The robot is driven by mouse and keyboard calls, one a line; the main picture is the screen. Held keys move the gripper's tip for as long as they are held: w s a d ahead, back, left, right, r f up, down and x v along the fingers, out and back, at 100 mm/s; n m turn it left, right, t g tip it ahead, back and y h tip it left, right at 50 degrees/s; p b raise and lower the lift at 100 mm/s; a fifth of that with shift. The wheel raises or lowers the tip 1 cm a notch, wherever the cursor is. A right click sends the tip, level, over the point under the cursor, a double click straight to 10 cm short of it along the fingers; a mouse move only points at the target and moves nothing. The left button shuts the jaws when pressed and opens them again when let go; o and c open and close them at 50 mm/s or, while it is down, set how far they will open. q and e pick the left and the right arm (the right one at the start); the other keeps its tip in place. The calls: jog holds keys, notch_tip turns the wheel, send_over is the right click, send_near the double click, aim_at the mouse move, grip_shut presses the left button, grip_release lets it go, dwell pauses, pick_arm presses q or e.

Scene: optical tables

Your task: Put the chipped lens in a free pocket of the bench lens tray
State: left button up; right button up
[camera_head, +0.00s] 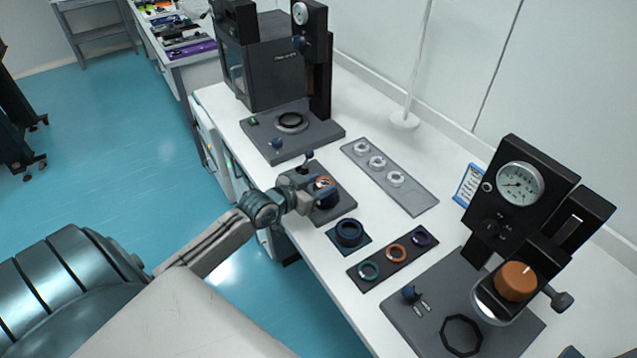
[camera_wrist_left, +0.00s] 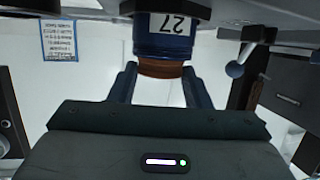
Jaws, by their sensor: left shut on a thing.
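My left gripper (camera_head: 312,196) reaches over the front edge of the bench to a small dark stand (camera_head: 340,207). In the left wrist view its two fingers (camera_wrist_left: 160,88) are shut on the copper-brown ring (camera_wrist_left: 161,68) of a blue cylinder marked 27 (camera_wrist_left: 165,38). The ring (camera_head: 325,183) also shows at the stand in the head view. A grey tray (camera_head: 412,200) behind it holds three clear lenses (camera_head: 377,163) in a row; its near right end looks empty. I cannot tell which lens is chipped, or whether one sits inside the ring. My right gripper is not in view.
A dark blue ring (camera_head: 349,233) stands on a small pad. A dark strip (camera_head: 378,272) holds teal, orange and purple rings. A gauge press (camera_head: 520,185) stands at right, another tall device (camera_head: 312,60) at the back. A thin white pole (camera_head: 404,121) rises behind the tray.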

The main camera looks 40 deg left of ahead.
pick_arm(q)
jog(key=shift+f, duration=0.1)
jog(key=shift+f, duration=0.2)
jog(key=o, duration=1.1)
jog(key=shift+r, duration=0.1)
jog(key=shift+c, duration=0.2)
jog(key=shift+s, duration=0.1)
